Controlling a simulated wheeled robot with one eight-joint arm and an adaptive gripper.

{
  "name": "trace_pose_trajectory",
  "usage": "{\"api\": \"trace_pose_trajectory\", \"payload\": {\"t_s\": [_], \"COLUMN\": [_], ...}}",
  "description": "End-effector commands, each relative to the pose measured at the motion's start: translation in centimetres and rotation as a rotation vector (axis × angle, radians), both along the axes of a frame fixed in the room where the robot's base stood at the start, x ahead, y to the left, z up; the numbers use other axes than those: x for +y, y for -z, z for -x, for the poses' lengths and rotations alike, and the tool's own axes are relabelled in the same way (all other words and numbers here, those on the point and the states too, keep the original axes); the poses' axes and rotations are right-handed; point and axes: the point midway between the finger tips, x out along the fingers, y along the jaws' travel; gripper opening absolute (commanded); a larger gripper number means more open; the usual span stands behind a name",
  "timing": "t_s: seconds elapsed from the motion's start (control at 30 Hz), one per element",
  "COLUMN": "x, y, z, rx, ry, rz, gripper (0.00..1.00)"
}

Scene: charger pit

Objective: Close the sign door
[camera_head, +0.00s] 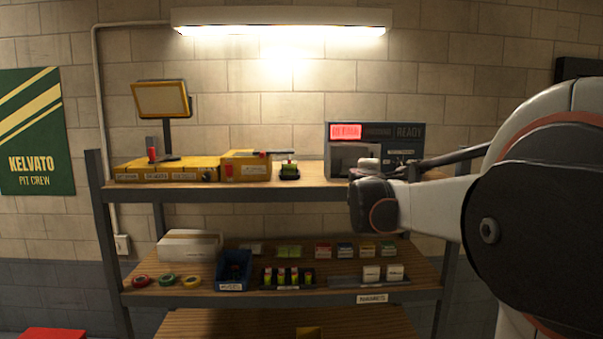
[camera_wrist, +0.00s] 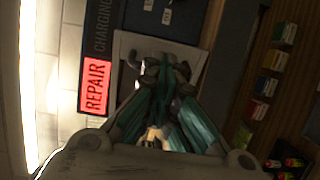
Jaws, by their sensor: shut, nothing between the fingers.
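The dark sign box (camera_head: 408,148) stands at the right end of the upper shelf, with a lit red REPAIR panel (camera_head: 345,132) and dim CHARGING and READY panels. A pale grey framed area (camera_head: 345,153) shows below REPAIR; I cannot tell whether it is the door or an opening. The wrist view shows the sign turned sideways, with the REPAIR panel (camera_wrist: 94,86) at left and the pale area (camera_wrist: 126,47) behind my fingers. My gripper (camera_wrist: 166,68) is shut and empty in front of that area. Contact is unclear. In the head view my wrist hides the fingers.
The upper shelf (camera_head: 310,183) also holds yellow boxes (camera_head: 245,167) and a yellow-framed screen (camera_head: 161,99). The lower shelf holds a white box (camera_head: 190,245), a blue bin (camera_head: 234,270), tape rolls (camera_head: 167,280) and small packs. My arm fills the right side.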

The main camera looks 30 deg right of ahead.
Motion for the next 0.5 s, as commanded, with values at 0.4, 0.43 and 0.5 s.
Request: {"api": "trace_pose_trajectory", "payload": {"t_s": [0.4, 0.43, 0.5], "x": [-3.3, -3.4, -3.7], "y": [0.1, 0.1, 0.1], "z": [-1.1, -1.1, -1.3], "rx": [0.000, 0.001, 0.001], "ry": [-0.030, -0.030, -0.029], "rz": [0.000, -0.001, 0.000], "gripper": [0.00, 0.00, 0.00]}}
